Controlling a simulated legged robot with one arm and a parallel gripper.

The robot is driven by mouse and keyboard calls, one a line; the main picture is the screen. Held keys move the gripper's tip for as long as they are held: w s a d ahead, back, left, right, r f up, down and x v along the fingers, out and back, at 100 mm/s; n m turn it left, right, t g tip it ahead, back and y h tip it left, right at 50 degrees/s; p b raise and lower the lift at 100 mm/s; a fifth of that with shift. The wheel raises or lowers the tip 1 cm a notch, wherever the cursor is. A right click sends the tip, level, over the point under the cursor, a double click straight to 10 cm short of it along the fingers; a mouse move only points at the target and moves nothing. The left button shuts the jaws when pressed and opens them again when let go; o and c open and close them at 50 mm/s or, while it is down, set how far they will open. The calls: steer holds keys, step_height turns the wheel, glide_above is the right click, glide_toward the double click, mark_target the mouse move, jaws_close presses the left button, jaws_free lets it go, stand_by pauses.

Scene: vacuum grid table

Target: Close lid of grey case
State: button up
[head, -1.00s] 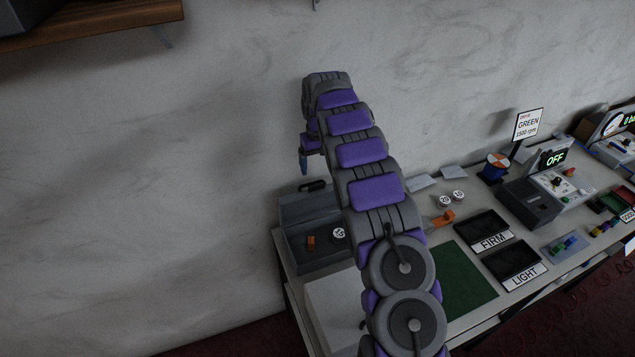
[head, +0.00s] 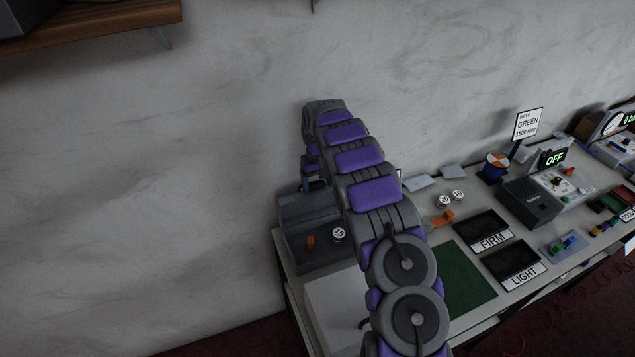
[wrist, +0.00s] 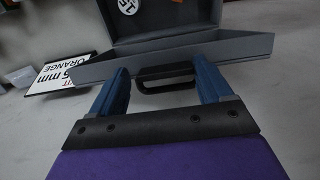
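The grey case (head: 291,242) sits at the left end of the table, with its lid (head: 297,204) standing open at the back. An orange block (head: 310,242) and a white-topped weight (head: 338,234) are inside. My gripper (head: 309,187) is at the top of the lid, partly hidden by my arm. In the wrist view, its two blue fingers (wrist: 162,72) are spread apart at the lid edge (wrist: 235,48). The black handle (wrist: 165,85) shows between them. I cannot tell whether the fingers touch the lid or handle.
A sign reading ORANGE (wrist: 60,74) stands beside the lid in the wrist view. To the right on the table are black FIRM (head: 483,230) and LIGHT (head: 512,258) trays, a green mat (head: 462,283) and a machine reading OFF (head: 553,158). The wall is close behind.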

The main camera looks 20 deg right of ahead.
steer(key=shift+a, duration=0.35)
steer(key=c, duration=1.3)
steer(key=shift+s, duration=0.1)
